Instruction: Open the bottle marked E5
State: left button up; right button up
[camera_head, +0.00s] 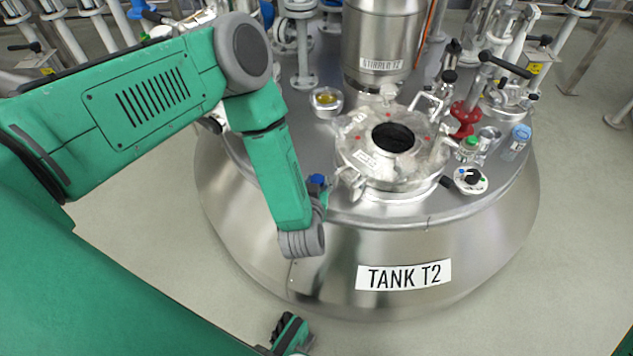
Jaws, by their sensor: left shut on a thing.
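My left gripper (321,190) is mostly hidden behind its own forearm and wrist, at the front left rim of the tank top. It is shut on a small blue thing (317,180), which looks like a cap; whether a bottle hangs below it I cannot tell. On the right of the tank top stand a small bottle with a green cap (470,143) and a clear bottle with a blue cap (520,133). A grey-topped container (488,134) stands between them. I cannot read E5 on any of them.
Tank T2 (480,230) has a round hatch (385,178) with a dark opening. A stirrer column (380,35), a red valve (465,118), a dial (471,179) and a sight glass (326,99) stand around it. The floor in front is clear.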

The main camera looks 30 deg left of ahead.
aim_at(316, 177)
pick_arm(q)
jog(key=shift+a+f, duration=0.2)
jog(key=shift+f, duration=0.05)
jog(key=o, duration=1.1)
jog(key=shift+a, duration=0.3)
jog(key=shift+a+f, duration=0.1)
jog(key=shift+a, duration=0.2)
jog(key=shift+d, duration=0.2)
jog(key=v, duration=0.1)
jog(key=p+v, duration=0.1)
jog(key=v, duration=0.2)
jog(key=shift+w+d+r+p, duration=0.2)
jog(key=shift+d+r+p, duration=0.1)
jog(key=shift+r+p, duration=0.05)
jog(key=shift+p+v, duration=1.3)
jog(key=shift+v, duration=2.85)
pick_arm(e)
jog(key=shift+a+r, duration=0.2)
jog(key=shift+r, duration=0.9)
jog(key=shift+a+r, duration=0.15)
jog(key=shift+r, duration=0.95)
